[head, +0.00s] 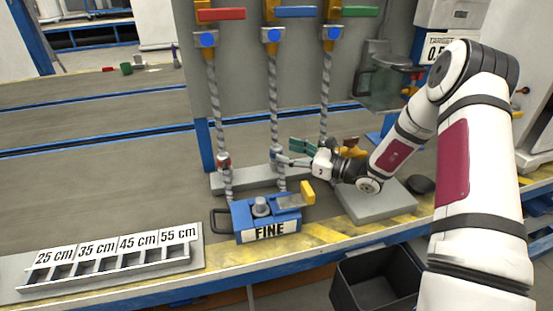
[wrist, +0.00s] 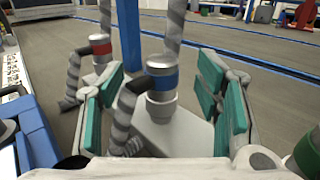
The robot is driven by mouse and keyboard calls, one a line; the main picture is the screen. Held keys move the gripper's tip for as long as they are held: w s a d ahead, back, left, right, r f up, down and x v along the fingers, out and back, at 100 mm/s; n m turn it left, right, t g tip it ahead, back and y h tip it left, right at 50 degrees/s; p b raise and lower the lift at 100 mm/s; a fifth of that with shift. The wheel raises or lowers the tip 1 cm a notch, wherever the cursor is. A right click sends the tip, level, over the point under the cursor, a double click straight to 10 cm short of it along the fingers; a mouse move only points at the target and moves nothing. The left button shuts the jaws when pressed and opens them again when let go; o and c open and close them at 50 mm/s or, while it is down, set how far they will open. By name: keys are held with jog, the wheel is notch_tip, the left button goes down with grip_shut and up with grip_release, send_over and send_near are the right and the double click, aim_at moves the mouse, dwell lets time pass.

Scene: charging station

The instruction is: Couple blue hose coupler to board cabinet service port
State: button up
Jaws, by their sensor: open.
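The blue hose coupler (wrist: 161,82) is a grey metal cylinder with a blue band, at the end of a grey braided hose. In the wrist view it stands upright between the teal pads of my gripper (wrist: 160,92), with gaps on both sides. My gripper is open. In the head view the gripper (head: 284,154) reaches left to the coupler (head: 275,157) at the foot of the middle hose, partly hiding it. I cannot make out with certainty which fitting is the board cabinet service port.
A red-banded coupler (wrist: 100,48) stands left of the blue one; a green one (wrist: 308,155) is close at lower right. The blue box marked FINE (head: 268,218) sits in front. Red, blue and green valve handles (head: 295,12) are above. A black bin (head: 378,283) stands below the edge.

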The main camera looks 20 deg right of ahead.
aim_at(281, 149)
jog(key=b+x, duration=0.1)
jog(key=x, duration=0.4)
grip_shut()
